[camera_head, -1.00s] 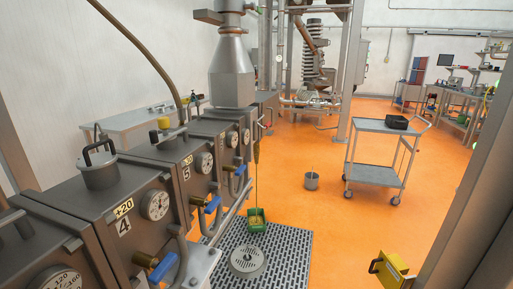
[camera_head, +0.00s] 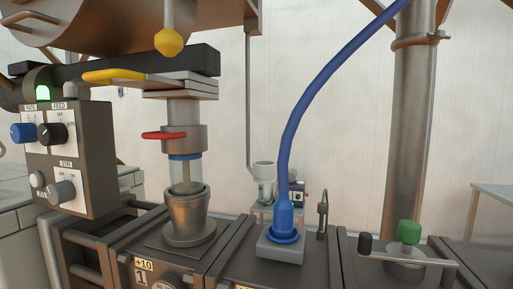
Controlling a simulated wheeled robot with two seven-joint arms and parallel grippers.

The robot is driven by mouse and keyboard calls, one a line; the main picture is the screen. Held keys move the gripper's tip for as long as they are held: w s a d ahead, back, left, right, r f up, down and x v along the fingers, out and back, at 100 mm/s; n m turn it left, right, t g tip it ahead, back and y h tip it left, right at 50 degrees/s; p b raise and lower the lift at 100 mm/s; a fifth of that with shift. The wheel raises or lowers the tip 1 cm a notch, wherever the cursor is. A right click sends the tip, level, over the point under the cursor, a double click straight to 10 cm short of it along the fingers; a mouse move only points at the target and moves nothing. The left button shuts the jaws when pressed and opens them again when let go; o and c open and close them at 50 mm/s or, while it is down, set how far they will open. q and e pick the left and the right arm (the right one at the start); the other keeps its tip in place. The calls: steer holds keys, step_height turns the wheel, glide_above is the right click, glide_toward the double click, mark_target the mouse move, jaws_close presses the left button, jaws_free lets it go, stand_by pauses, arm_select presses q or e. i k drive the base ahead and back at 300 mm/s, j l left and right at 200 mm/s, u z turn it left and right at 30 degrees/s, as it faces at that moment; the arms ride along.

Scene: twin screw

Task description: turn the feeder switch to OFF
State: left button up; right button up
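A dark control box (camera_head: 97,155) hangs at the left of the head view. Its upper plate carries a blue knob (camera_head: 22,132) under a label that seems to read RATE. Beside it is a black knob (camera_head: 52,134) under the label FEED, with OFF printed above it. The exact setting of the black knob is too small to tell. A grey knob (camera_head: 62,193) sits on a lower plate. Neither of my grippers is in view.
Right of the box, a feed column with a red lever (camera_head: 164,135) stands in a metal cup (camera_head: 188,212). A yellow handle (camera_head: 113,76) sticks out above. A blue hose (camera_head: 298,125) rises from the machine top. A thick pipe (camera_head: 412,130) stands farther right.

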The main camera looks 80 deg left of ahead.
mark_target(49, 134)
steer(key=u, duration=4)
